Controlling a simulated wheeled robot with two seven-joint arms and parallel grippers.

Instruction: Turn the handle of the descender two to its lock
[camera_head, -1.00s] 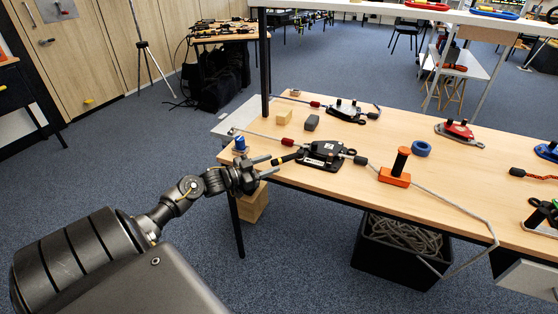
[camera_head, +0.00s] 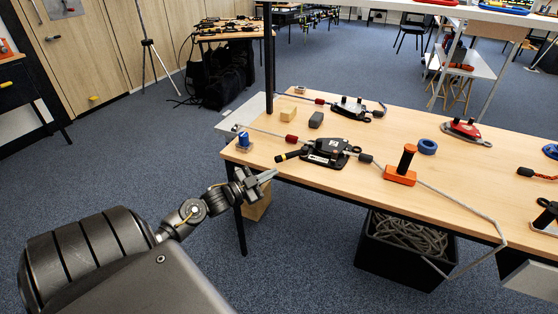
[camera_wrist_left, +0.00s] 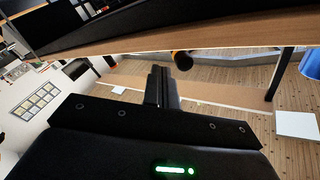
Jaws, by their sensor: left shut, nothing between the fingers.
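The black descender (camera_head: 330,150) nearest my left gripper lies on the wooden table, with a rope running through it. My right gripper is out of view.
Another descender (camera_head: 350,108) and a red one (camera_head: 465,131) lie farther back. A black rope bin (camera_head: 400,265) stands below.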

